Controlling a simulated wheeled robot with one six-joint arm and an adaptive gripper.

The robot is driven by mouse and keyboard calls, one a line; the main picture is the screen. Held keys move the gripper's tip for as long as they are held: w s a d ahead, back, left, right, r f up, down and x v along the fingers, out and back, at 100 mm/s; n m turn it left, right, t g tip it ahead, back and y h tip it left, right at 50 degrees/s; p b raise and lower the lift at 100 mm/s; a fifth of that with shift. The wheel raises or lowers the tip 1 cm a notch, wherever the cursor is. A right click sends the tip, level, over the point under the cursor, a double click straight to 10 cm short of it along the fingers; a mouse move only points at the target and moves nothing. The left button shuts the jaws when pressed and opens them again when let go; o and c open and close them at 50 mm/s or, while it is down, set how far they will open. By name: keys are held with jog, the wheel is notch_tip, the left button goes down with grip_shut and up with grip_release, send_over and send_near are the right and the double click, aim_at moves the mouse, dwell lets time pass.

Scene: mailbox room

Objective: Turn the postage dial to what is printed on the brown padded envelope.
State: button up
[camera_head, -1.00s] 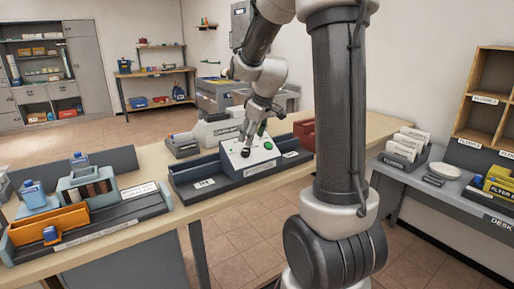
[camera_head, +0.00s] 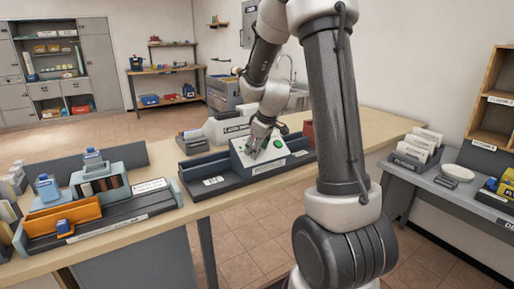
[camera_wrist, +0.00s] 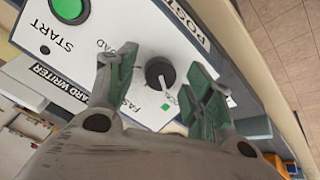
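A white sloped-top machine (camera_head: 287,146) stands in a dark tray on the long wooden counter. In the wrist view its panel shows a round black dial (camera_wrist: 159,72) with a pale pointer directed down and to the right. Small print, partly hidden, and a green square lie near the dial. My gripper (camera_wrist: 163,62) is open, with its green-padded fingers on either side of the dial. I cannot tell whether a pad touches it. In the head view my gripper (camera_head: 257,148) is low over the panel. I cannot make out a brown padded envelope.
A side desk (camera_head: 455,190) holds envelopes at right.

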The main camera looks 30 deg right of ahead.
jog(key=c, duration=1)
jog(key=shift+m, duration=0.3)
jog(key=m+y, duration=0.1)
jog(key=m, duration=0.4)
jog(key=shift+d+m, duration=0.1)
jog(key=shift+m, duration=0.2)
jog(key=m, duration=0.4)
jog(key=shift+s+f+m+t+y, duration=0.1)
jog(key=shift+m+t+y, duration=0.3)
jog(key=o, duration=1)
jog(key=shift+o, duration=0.2)
